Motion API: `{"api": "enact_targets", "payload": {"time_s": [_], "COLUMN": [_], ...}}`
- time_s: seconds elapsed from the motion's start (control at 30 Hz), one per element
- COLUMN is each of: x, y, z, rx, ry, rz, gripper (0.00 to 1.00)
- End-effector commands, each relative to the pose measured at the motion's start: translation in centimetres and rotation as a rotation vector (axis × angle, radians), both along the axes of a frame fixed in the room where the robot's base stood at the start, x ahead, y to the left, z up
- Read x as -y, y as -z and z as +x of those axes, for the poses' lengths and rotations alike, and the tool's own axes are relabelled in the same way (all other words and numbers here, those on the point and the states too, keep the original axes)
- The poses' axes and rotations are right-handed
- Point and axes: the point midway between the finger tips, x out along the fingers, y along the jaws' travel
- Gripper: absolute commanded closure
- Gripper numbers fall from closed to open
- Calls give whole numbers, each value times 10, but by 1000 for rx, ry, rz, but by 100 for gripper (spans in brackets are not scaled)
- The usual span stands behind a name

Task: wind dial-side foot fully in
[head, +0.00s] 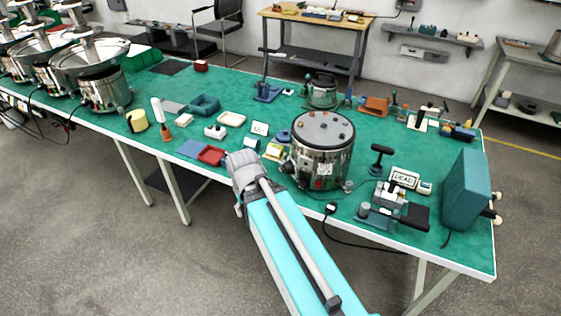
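A steel drum-shaped fountain base (321,165) stands on the green bench mat, right of my arm. Its grey flat face is up, with several small orange and brown feet on it. One foot (324,141) is on the near side, above a front panel (323,170) with a small red part. The panel is too small to make out a dial for certain, and I cannot tell how far each foot is wound out. My folded arm rises from the bottom, left of the base. My gripper is not visible.
Red and blue trays (211,155) lie left of the base. Tiered fountains (95,70) fill the bench's far left. A black cable hangs off the front edge.

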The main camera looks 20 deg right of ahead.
Motion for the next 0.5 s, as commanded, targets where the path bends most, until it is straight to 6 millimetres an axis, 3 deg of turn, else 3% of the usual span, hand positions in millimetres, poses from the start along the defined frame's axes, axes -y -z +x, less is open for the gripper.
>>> {"api": "enact_targets", "payload": {"time_s": [0.17, 0.27, 0.5], "x": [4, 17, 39], "y": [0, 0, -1], "z": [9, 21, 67], "rx": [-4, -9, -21], "ry": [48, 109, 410], "rz": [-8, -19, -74], "gripper": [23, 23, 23]}}
